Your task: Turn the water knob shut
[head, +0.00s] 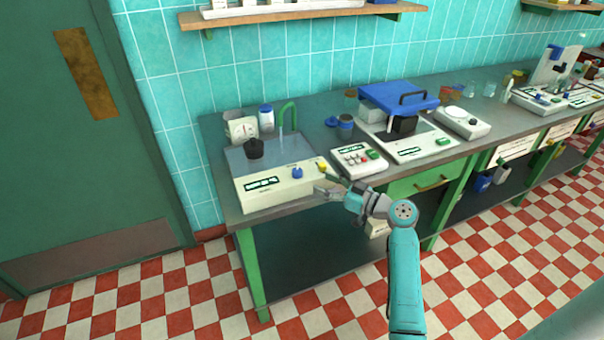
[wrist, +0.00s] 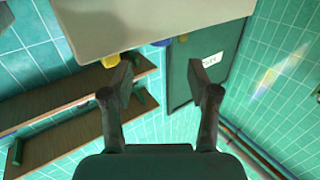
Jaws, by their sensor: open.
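A beige sink unit (head: 278,188) with a green tap (head: 288,114) stands at the bench's left end. A blue knob (head: 297,172) and a yellow knob (head: 322,166) sit on its front; no label tells me which is the water knob. A thin pale streak hangs under the tap's spout, perhaps water. My gripper (head: 321,191) is open and empty, in front of the unit, below and right of the blue knob. In the wrist view my fingers (wrist: 159,76) are spread; the blue knob (wrist: 162,43) lies beyond the gap, apart from them, and the yellow knob (wrist: 110,61) lies left.
A dark pot or lid (head: 254,148) sits on the sink unit's top. A keypad device (head: 359,161) stands just right of it, then a machine with a blue lid (head: 398,97). A wooden shelf (head: 300,14) hangs above. The checkered floor before the bench is clear.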

